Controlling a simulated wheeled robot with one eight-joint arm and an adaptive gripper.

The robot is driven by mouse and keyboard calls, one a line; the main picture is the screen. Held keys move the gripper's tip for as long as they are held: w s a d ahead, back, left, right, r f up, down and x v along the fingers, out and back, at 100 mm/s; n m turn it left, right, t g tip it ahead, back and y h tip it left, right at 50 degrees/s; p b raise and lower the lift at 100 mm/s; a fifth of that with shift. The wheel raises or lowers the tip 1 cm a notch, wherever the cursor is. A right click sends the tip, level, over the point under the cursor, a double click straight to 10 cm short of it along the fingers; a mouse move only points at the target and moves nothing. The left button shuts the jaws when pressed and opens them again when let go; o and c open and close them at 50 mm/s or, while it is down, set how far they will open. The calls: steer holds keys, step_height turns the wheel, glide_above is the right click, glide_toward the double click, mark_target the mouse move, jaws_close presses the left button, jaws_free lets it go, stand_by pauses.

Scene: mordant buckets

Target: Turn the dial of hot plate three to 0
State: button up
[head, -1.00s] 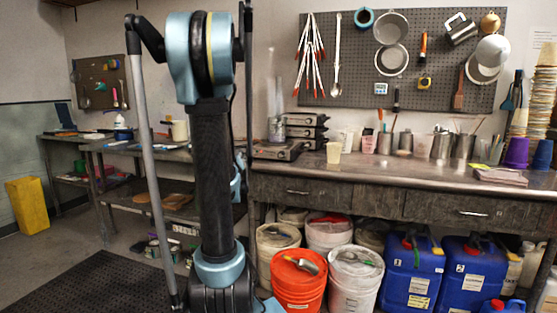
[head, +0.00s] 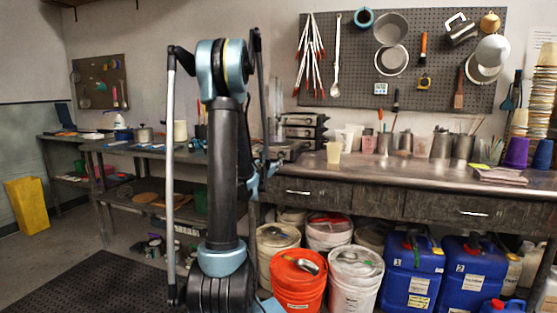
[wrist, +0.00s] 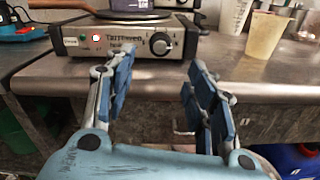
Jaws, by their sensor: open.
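In the wrist view a silver hot plate (wrist: 115,40) stands at the front edge of the metal bench. Its black round dial (wrist: 160,43) is on the right of its front face, and a red light (wrist: 96,38) glows on the left. The dial's setting and the plate's number are too small to read. A dark labelled vessel (wrist: 130,4) stands on top. My gripper (wrist: 160,64) is open and empty, its fingers below and either side of the dial, apart from it. In the head view the hot plate (head: 287,153) is partly hidden by my arm.
Drawers and lidded buckets, one orange (head: 298,285), are below.

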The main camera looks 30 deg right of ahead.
mark_target(280, 156)
steer(key=x, duration=1)
steer(key=shift+w, duration=0.1)
steer(key=c, duration=1.1)
